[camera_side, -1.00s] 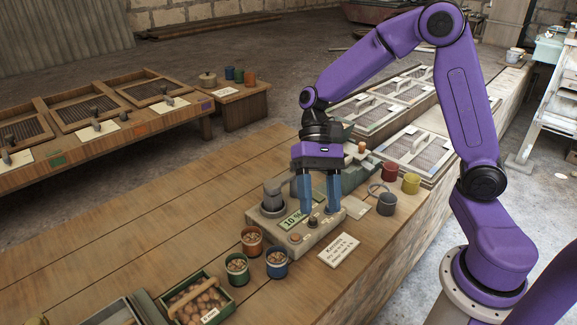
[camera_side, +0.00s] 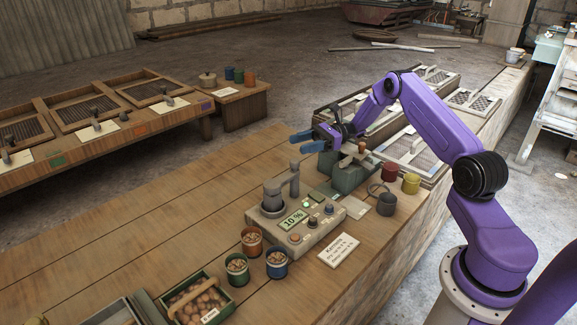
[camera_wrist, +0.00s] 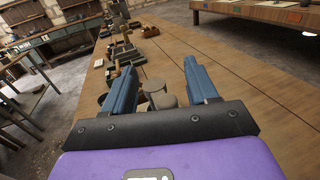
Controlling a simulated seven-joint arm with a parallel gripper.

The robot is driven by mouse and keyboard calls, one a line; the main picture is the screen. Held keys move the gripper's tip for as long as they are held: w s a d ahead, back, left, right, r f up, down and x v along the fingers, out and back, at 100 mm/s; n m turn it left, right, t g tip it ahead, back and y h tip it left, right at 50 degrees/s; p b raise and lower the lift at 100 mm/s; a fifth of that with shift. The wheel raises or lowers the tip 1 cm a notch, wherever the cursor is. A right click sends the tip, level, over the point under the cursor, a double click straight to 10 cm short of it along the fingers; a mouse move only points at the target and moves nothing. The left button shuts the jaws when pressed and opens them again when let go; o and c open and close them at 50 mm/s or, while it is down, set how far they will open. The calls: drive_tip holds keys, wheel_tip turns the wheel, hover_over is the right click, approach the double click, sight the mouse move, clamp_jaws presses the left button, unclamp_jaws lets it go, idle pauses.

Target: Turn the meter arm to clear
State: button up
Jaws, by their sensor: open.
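The meter (camera_side: 318,232) is a grey box on the bench with a green display reading 10 %, a lit green lamp and several knobs. A grey cylinder (camera_side: 272,192) stands in its round cup on the left. A grey upright post with a rounded top (camera_side: 294,180) stands just behind and right of it; I cannot tell for sure whether this is the meter arm. My gripper (camera_side: 300,142) is open and empty, its blue fingers pointing left, above and apart from the meter. In the wrist view, two round grey tops (camera_wrist: 154,86) show beyond my gripper (camera_wrist: 160,66), between its fingers.
A green-grey device with a wooden-knobbed handle (camera_side: 350,172) stands just behind the meter. Red (camera_side: 389,172) and yellow (camera_side: 411,183) cups stand right. Cups of nuts (camera_side: 252,242), a nut crate (camera_side: 198,300) and a card (camera_side: 341,249) lie in front. The bench's left is clear.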

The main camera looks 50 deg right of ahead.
sight(289, 172)
drive_tip(key=shift+w+a+f, duration=0.25)
drive_tip(key=shift+a+f, duration=0.55)
drive_tip(key=shift+f, duration=0.25)
drive_tip(key=shift+w+a+f, duration=0.2)
drive_tip(key=shift+a+f, duration=0.65)
drive_tip(key=shift+f, duration=0.2)
drive_tip(key=shift+w+a+f, duration=0.25)
drive_tip(key=shift+a+f, duration=0.55)
drive_tip(key=shift+f, duration=0.25)
clamp_jaws()
